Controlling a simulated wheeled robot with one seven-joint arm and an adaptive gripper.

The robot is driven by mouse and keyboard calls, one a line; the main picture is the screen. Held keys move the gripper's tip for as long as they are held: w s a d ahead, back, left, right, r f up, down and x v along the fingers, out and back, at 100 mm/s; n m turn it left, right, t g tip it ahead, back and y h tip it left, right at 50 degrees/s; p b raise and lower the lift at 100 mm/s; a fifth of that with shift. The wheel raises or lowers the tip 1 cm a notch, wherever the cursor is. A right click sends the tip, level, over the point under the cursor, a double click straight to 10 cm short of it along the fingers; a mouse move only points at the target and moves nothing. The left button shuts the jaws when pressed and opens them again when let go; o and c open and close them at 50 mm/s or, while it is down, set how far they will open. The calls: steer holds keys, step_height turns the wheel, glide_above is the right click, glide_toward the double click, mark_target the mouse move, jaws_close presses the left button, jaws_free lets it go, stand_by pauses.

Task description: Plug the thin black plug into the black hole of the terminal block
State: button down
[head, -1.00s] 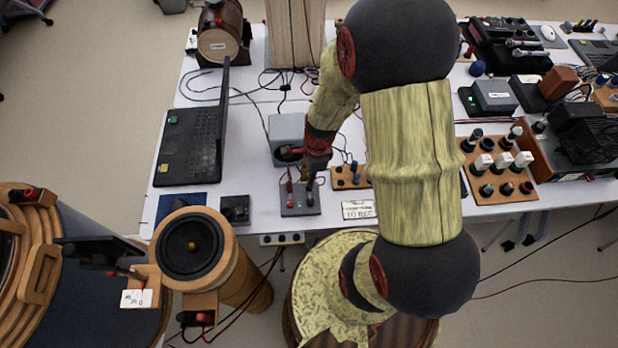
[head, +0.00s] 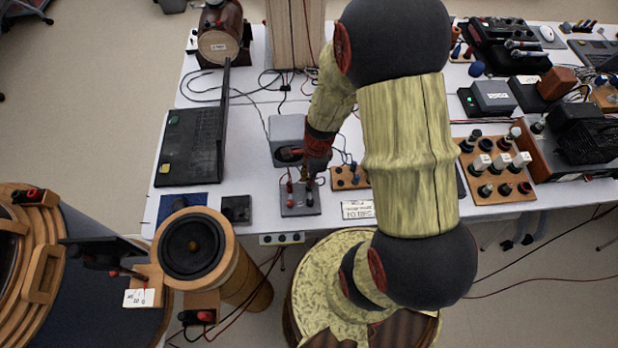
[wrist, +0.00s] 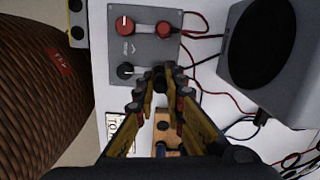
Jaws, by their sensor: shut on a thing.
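My gripper (head: 312,178) is low over the right part of a small grey terminal block (head: 300,209) near the table's front edge. In the wrist view my gripper (wrist: 160,72) has its fingertips close together at the corner of the same block (wrist: 151,46). It is shut on the thin black plug, which the fingers mostly hide; I cannot tell how the plug sits against the black hole. The block bears a red knob (wrist: 124,25), a red plug (wrist: 166,28) and a black knob (wrist: 125,71).
A small wooden block (head: 340,185) with blue pegs stands just right of my gripper. A grey speaker box (head: 287,127) stands behind, with loose cables around it. A white label card (head: 357,209) lies at the front.

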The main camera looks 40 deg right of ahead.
steer(key=shift+f+b, duration=0.55)
steer(key=shift+f, duration=0.35)
stand_by(0.5)
steer(key=c, duration=1.8)
jaws_free()
steer(key=shift+r, duration=0.1)
steer(key=shift+r+p, duration=3.75)
steer(key=shift+p, duration=0.05)
